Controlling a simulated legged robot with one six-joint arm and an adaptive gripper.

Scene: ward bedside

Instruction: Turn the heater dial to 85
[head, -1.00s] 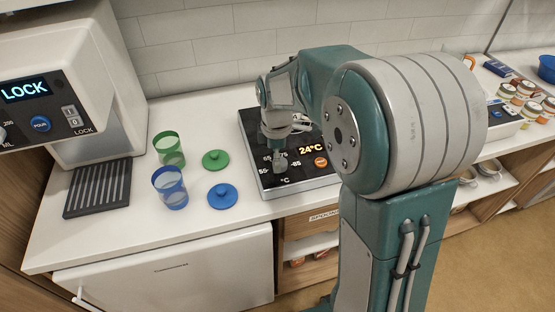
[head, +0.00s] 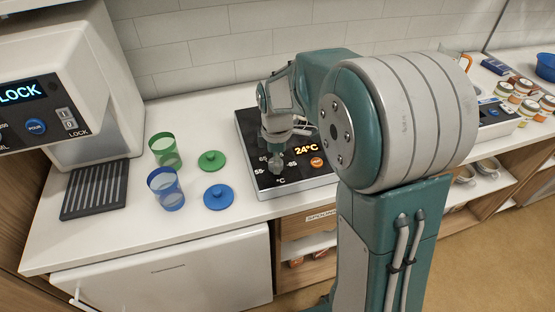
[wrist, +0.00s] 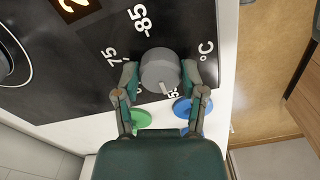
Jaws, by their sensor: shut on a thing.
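The heater (head: 315,182) is a black-topped plate on the counter, its orange display (head: 306,149) reading 24°C. Its grey round dial (wrist: 160,68) lies between the two fingers of my gripper (wrist: 160,80) in the wrist view, with a finger against each side. My gripper is shut on the dial; in the head view my gripper (head: 276,166) covers most of it. Around the dial I read -85 (wrist: 140,20), 75 (wrist: 112,55) and a partly covered 55 (wrist: 172,93). A small light mark on the dial seems to face the 55 side.
A green cup (head: 165,151) and a blue cup (head: 166,188) stand left of the heater, with a green lid (head: 211,161) and a blue lid (head: 218,197) beside them. A white dispenser (head: 75,95) stands at the far left. Jars (head: 525,88) stand at the far right.

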